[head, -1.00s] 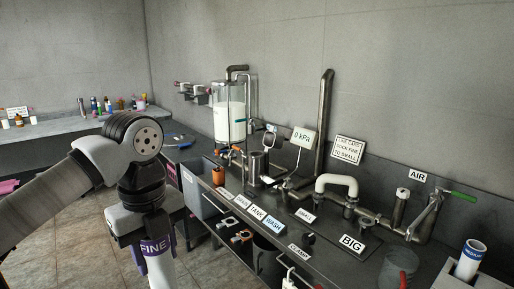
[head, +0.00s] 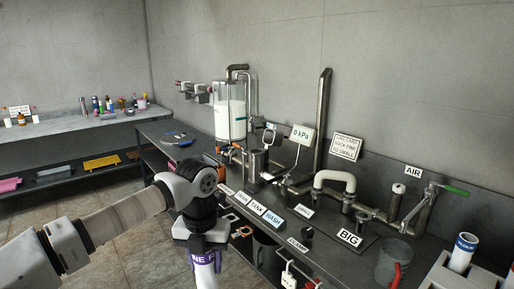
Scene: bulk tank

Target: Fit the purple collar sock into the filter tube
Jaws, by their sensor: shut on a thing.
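The purple collar sock (head: 203,257), a white sleeve with a purple band lettered in white, hangs upright below my gripper (head: 203,243) at the lower middle of the head view. My gripper is shut on it, and the fingertips are mostly hidden by the wrist. The sock's lower end runs out of the picture. It is in front of the bench's near edge, apart from the fittings. An upright metal cylinder (head: 257,164) stands on the bench behind; I cannot tell for sure whether it is the filter tube.
The dark bench (head: 330,262) carries pipes, a white curved hose (head: 335,178), a clear tank (head: 230,115) and labels. A grey pot (head: 394,262) and a blue-banded white sock (head: 463,252) in a pale holder are at right. Floor is clear at lower left.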

